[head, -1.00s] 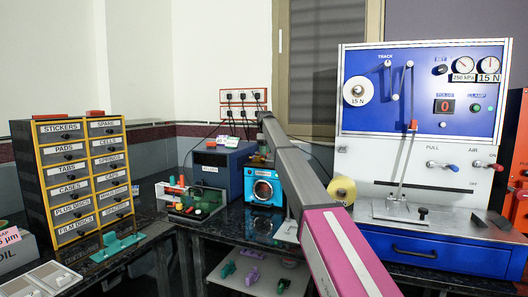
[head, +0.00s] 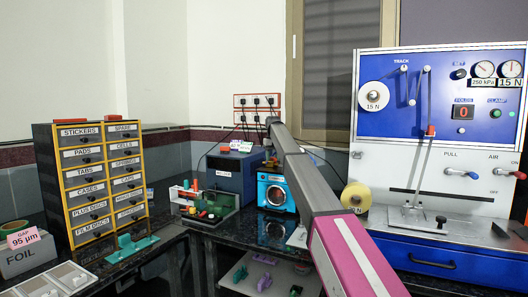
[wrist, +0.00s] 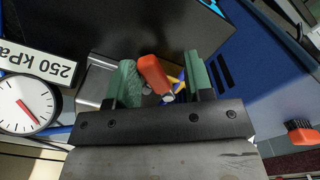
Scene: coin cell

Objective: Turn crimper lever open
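An orange-red lever handle (wrist: 152,75) shows in the wrist view between the two green fingers of my gripper (wrist: 160,76). The fingers stand apart. The handle leans close to the left finger, and a gap shows on its right; I cannot tell whether it touches. A white gauge (wrist: 26,104) with a red needle and an upside-down 250 kPa label (wrist: 40,64) are at the left. In the head view, a light-blue machine with a round dial (head: 275,193) stands below the far end of my arm. My gripper and the lever are not clearly visible there.
A dark-blue box (head: 230,172) stands left of the light-blue machine. A rack of small coloured items (head: 203,203) is in front of it. A labelled drawer cabinet (head: 46,165) stands left.

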